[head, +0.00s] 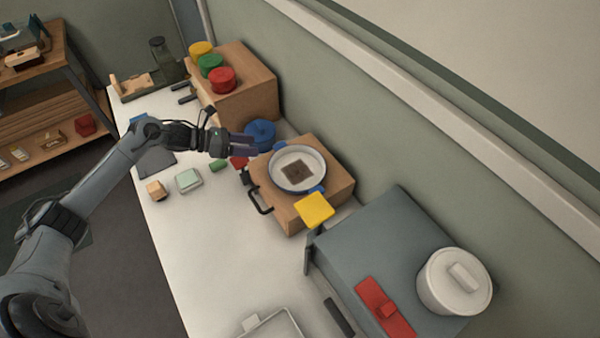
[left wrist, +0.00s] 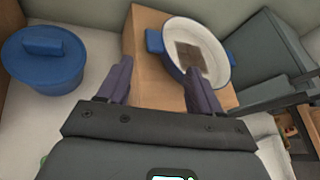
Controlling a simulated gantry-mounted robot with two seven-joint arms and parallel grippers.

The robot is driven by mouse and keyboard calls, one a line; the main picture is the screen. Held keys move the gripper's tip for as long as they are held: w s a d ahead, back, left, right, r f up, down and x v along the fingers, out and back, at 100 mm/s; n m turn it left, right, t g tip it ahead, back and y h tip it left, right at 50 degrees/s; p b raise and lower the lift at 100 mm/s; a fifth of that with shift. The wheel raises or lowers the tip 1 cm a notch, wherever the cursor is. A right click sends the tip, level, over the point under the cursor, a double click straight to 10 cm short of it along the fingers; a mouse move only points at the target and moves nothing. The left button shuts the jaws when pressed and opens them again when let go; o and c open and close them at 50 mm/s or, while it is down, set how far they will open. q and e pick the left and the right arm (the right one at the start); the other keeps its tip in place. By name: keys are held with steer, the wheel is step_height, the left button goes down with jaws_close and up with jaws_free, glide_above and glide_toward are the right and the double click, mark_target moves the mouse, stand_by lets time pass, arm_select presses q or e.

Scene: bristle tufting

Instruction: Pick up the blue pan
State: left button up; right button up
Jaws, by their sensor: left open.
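A round pan with a white inside, blue rim and blue handles (head: 308,167) sits on a wooden block (head: 340,186). A dark brown square piece (head: 297,171) lies in it. A lidded blue pot (head: 260,132) stands on the white counter beside the block. My left gripper (head: 254,146) is open and empty, close to the blue pot and left of the pan. In the left wrist view its fingers (left wrist: 158,85) are apart, the pot (left wrist: 42,62) is to their left and the pan (left wrist: 218,57) is beyond the right finger. My right gripper is not in view.
A yellow square piece (head: 314,209) is at the block's front corner. A wooden box (head: 250,97) with yellow, green and red lidded pots stands at the back. A grey cabinet (head: 385,250) bears a white pot (head: 452,281) and red piece (head: 384,309). The front counter has clear room.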

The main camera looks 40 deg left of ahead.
mark_target(283, 144)
arm_select(q)
steer(key=w+d, duration=0.1)
steer(key=w+d+f, duration=0.1)
steer(key=w, duration=0.1)
steer(key=w+d+b, duration=0.1)
steer(key=w, duration=0.1)
steer(key=shift+w+f, duration=0.1)
steer(key=shift+f, duration=0.2)
steer(key=shift+x, duration=2.55)
steer(key=shift+r, duration=0.2)
steer(key=shift+w+d, duration=0.1)
jaws_close()
